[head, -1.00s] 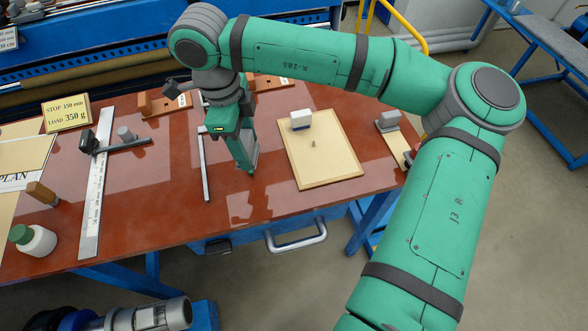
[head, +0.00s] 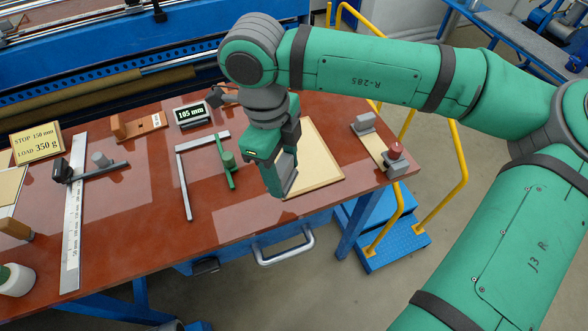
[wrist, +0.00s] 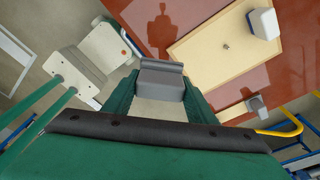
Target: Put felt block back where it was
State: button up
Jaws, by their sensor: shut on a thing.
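My gripper (head: 281,192) is shut on a grey block (wrist: 160,82), which shows between the green fingers in the wrist view. I cannot tell for certain whether this is the felt block. The gripper hangs near the front left part of a tan board (head: 322,160) and covers part of it in the head view. In the wrist view the board (wrist: 205,65) carries a white and blue block (wrist: 264,22) and a small dark peg (wrist: 226,45). That white and blue block is hidden behind my gripper in the head view.
A display reading 105 mm (head: 192,115) stands behind. At right are a grey block on a strip (head: 365,123) and a red-topped grey piece (head: 396,158). A steel ruler (head: 73,220) lies left.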

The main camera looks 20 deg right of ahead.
jog(key=w+d+f, duration=0.1)
jog(key=w+f, duration=0.1)
jog(key=w+d+f, duration=0.1)
jog(key=d+f, duration=0.1)
jog(key=w+d+f, duration=0.1)
jog(key=w+f, duration=0.1)
jog(key=shift+w+d+f, duration=0.15)
jog(key=shift+w+f, duration=0.15)
jog(key=shift+f, duration=1.7)
jog(key=shift+f, duration=0.1)
jog(key=o, duration=1.1)
notch_tip(320, 180, up, 12)
jog(key=w+a, duration=0.1)
jog(key=shift+w, duration=0.1)
